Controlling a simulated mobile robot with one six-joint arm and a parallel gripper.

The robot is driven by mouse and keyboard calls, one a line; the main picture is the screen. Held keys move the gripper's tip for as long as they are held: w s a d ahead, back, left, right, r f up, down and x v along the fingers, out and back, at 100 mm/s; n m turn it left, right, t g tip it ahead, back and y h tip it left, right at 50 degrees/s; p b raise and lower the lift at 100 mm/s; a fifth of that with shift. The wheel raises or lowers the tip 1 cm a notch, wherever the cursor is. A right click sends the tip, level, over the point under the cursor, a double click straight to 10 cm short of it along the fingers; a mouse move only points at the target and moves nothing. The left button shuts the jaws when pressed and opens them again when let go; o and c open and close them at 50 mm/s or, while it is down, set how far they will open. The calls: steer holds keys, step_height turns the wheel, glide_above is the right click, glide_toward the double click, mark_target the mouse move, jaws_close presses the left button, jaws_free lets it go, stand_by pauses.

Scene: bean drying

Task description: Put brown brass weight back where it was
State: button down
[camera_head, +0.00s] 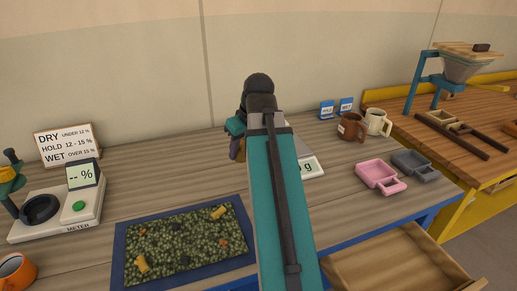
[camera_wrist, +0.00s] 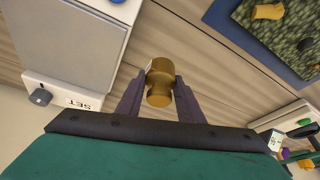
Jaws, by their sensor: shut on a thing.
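The brown brass weight (camera_wrist: 159,84) is a short knobbed cylinder between the two dark purple fingers of my gripper (camera_wrist: 159,92) in the wrist view. The gripper is shut on it, over bare wooden table; I cannot tell whether the weight touches the table. The scale (camera_wrist: 68,40), with a grey plate and a SET label, is just left of the gripper in the wrist view. Its display (camera_head: 309,167) shows beside my arm in the head view.
A blue-edged tray (camera_head: 119,262) of green beans lies front left. The meter (camera_head: 85,216) and a sign (camera_head: 67,145) stand further left. Pink (camera_head: 377,176) and grey (camera_head: 411,163) scoops and two mugs (camera_head: 351,127) are right. An open drawer (camera_head: 410,262) juts out front right.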

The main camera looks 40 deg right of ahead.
steer(key=w+a, duration=0.3)
steer(key=a, duration=0.1)
steer(key=w+a+f, duration=0.1)
steer(key=w+a, duration=0.3)
steer(key=a, duration=0.1)
steer(key=w+a+f, duration=0.1)
steer(key=w+a, duration=0.2)
steer(key=a, duration=0.2)
steer(key=shift+w+a+f, duration=0.1)
steer(key=shift+w+a, duration=0.05)
steer(key=shift+w, duration=0.15)
steer(key=w+a, duration=0.1)
steer(key=a, duration=0.3)
steer(key=w+a+f, duration=0.1)
steer(key=w+a, duration=0.1)
steer(key=a, duration=0.3)
steer(key=w+a, duration=0.2)
steer(key=a, duration=0.3)
steer(key=shift+w+a+f, duration=0.1)
steer(key=shift+f, duration=0.25)
